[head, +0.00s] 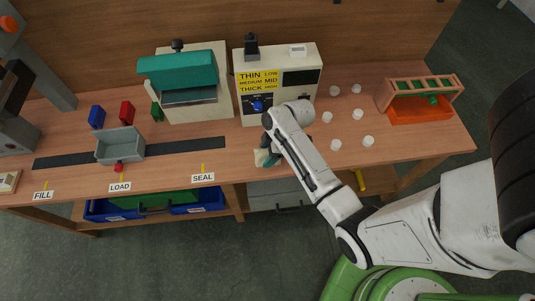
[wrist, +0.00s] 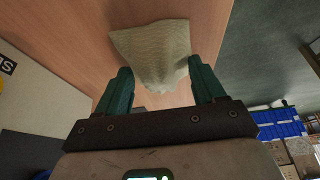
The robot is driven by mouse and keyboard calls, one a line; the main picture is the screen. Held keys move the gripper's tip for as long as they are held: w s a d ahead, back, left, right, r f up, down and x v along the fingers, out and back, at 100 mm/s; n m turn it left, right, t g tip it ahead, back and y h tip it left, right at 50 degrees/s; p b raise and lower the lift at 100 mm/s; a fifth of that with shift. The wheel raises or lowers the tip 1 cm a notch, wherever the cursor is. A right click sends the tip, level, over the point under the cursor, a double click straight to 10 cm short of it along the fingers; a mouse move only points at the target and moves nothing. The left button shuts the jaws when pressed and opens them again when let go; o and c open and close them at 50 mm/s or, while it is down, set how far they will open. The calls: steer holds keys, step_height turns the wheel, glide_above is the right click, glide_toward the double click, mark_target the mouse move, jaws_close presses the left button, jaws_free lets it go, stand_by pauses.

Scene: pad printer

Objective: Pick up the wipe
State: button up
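The wipe is a crumpled pale cream cloth. In the wrist view the wipe (wrist: 154,50) lies beyond and partly between my fingertips, against the wood table. In the head view only part of the wipe (head: 261,158) shows near the bench's front edge, beside my gripper. My gripper (wrist: 162,84) has two dark green fingers standing wide apart, one on each side of the wipe's near end. A gap shows at the left finger; contact at the right one cannot be told. My wrist hides much of the gripper in the head view.
A control box with a yellow label (head: 262,86) stands behind my wrist. A grey tray (head: 120,145) sits on the dark track at left. The bench's front edge is close to the wipe.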

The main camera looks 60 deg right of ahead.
steer(key=c, duration=0.5)
steer(key=shift+r, duration=0.1)
steer(key=shift+r, duration=0.55)
steer(key=s+d+r, duration=0.2)
steer(key=s+r, duration=0.2)
steer(key=s+d+r, duration=0.3)
steer(key=s+d+r+b, duration=0.1)
steer(key=s+d+r, duration=0.1)
steer(key=s+r, duration=0.2)
steer(key=shift+s+d+r, duration=0.35)
